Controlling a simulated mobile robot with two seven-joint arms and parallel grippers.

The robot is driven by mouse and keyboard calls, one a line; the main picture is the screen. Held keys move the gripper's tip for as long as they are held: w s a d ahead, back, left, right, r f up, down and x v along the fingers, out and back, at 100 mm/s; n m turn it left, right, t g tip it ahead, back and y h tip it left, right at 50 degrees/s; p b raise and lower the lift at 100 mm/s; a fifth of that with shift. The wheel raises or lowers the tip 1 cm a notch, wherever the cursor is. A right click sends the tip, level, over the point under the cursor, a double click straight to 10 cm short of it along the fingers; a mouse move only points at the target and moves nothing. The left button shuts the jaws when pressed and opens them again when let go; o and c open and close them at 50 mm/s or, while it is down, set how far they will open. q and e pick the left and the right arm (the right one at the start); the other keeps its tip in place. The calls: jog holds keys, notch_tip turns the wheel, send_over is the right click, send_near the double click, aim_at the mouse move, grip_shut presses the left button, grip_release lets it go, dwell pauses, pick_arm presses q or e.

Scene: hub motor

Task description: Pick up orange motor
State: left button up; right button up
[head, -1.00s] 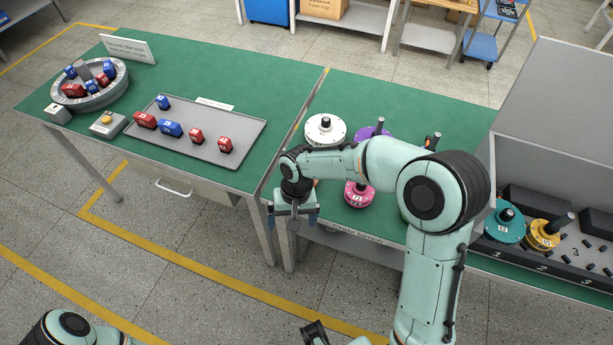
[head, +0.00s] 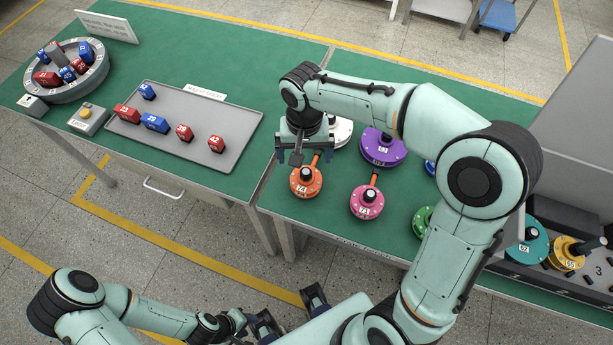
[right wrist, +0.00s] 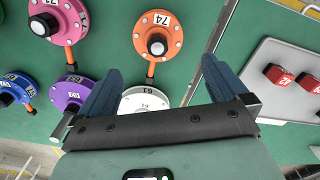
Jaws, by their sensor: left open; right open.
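The orange motor (head: 306,183), a flat round hub marked 74 with a black-tipped shaft, lies on the green bench. In the right wrist view the orange motor (right wrist: 143,31) is just beyond the fingertips, its orange rod pointing between them. My right gripper (head: 304,152) is open and empty above the bench, just behind the orange motor in the head view. Its two blue-grey fingers (right wrist: 162,75) are spread wide in the wrist view. My left gripper (head: 290,312) is open, low at the bottom of the head view, in front of the bench.
A pink motor (head: 367,203) lies right of the orange one; a purple motor (head: 384,147) and partly hidden white motor (head: 342,131) lie behind. A green motor (head: 423,220) is nearer my arm. A grey tray (head: 240,124) with blocks lies left.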

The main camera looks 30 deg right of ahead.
aim_at(305, 170)
notch_tip(305, 170, down, 4)
jog(key=shift+f, duration=0.1)
jog(key=shift+s+f+b, duration=0.2)
jog(key=shift+f+b, duration=0.2)
jog(key=shift+f, duration=2.3)
jog(key=shift+r, duration=0.1)
jog(key=c, duration=1.4)
jog(key=shift+w, duration=0.1)
